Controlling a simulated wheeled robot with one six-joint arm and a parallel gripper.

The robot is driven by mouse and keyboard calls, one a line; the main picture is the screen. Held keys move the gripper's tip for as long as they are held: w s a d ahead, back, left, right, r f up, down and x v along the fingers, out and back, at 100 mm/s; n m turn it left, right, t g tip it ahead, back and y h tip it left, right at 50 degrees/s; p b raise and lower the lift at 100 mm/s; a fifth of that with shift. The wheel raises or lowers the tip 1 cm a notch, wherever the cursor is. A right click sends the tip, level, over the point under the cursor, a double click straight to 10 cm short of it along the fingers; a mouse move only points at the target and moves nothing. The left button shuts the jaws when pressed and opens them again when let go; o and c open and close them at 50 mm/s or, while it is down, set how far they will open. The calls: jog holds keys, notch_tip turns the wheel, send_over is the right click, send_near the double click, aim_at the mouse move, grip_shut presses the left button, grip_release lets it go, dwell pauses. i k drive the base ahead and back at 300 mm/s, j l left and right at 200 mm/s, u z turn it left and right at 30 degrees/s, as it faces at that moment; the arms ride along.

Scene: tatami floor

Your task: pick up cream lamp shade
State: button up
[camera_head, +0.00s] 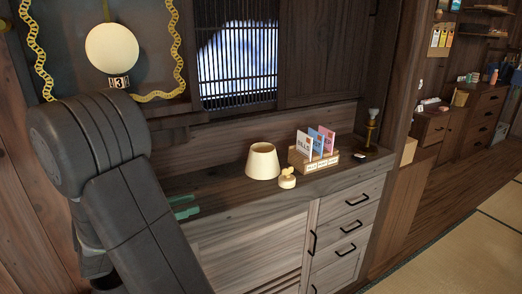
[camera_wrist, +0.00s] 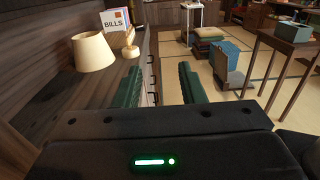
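The cream lamp shade (camera_head: 262,161) stands upright on top of the wooden cabinet (camera_head: 215,187), wide end down. It also shows at the upper left of the wrist view (camera_wrist: 94,52). My gripper (camera_wrist: 162,82) shows two green fingers spread apart with nothing between them. In the head view, the green fingers (camera_head: 185,207) are at the left end of the cabinet top, left of and nearer than the shade. The gripper is apart from the shade. My dark arm hides the left part of the cabinet.
A small cream object (camera_head: 287,178) stands just right of the shade. Behind it is a wooden holder (camera_head: 316,162) with several cards, one marked BILLS. A brass candlestick-like object (camera_head: 371,129) stands at the right end. The cabinet top left of the shade is clear.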

aim_at(263, 162)
jog(key=i+l+u, duration=0.15)
jog(key=l, duration=0.2)
jog(key=i+l+u, duration=0.15)
jog(key=l, duration=0.2)
jog(key=i+l+u, duration=0.15)
jog(key=l, duration=0.2)
jog(key=i+l+u, duration=0.15)
jog(key=l, duration=0.25)
jog(key=i+l+u, duration=0.2)
jog(key=i+l, duration=0.1)
